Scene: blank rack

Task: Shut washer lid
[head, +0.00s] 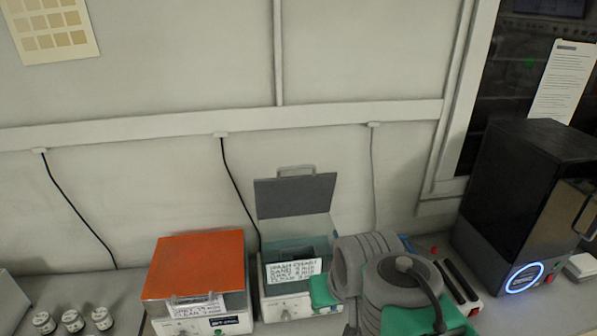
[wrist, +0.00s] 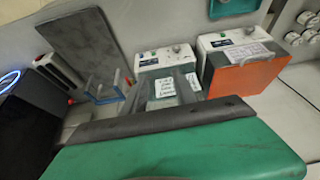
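The washer (head: 292,297) is a small white box on the bench, left of my arm in the head view. Its grey lid (head: 295,197) stands open and upright at the back, with a handle on its top edge. A handwritten label sits at its front. The washer also shows near the middle of the wrist view (wrist: 165,84). My gripper (wrist: 135,88) has green fingers with dark grey pads; the pads look apart, with nothing held between them. In the head view my arm and a green finger are close to the washer's right side; contact cannot be told.
A similar white box with an orange lid (head: 197,262) stands left of the washer. Several small jars (head: 73,321) are farther left. A black machine (head: 525,195) with a blue ring light stands at the right. Black cables (head: 235,190) hang on the wall behind.

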